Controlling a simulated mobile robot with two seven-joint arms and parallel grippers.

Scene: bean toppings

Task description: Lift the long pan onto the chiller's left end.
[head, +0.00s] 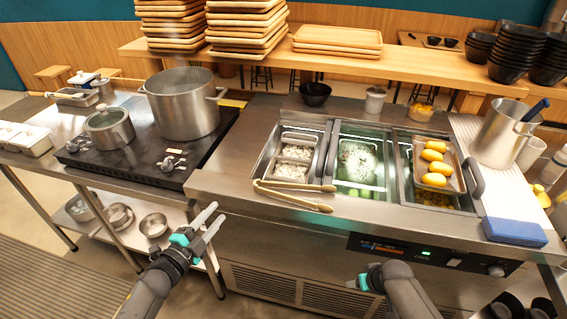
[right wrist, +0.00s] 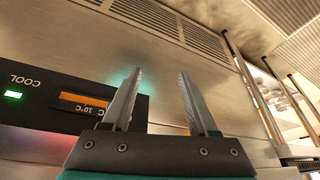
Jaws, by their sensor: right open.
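The chiller (head: 230,190) is a steel counter with three wells in its top. Its left well holds two small pans of white pieces (head: 293,160). The middle well (head: 358,160) shows a pale heap under a greenish sheen. In the right well, a long metal pan (head: 458,180) holds several yellow pieces and sits raised over more yellow food. I cannot tell for sure which pan is the long one. My left gripper (head: 217,213) is open and empty, in front of the chiller's left end. My right gripper (right wrist: 158,74) is open and empty by the front panel.
Wooden tongs (head: 295,197) lie across the front of the left well. A blue sponge (head: 514,231) and a steel pot (head: 502,135) stand at the right. A stove with a large pot (head: 183,105) is at left. The chiller top's left end is bare.

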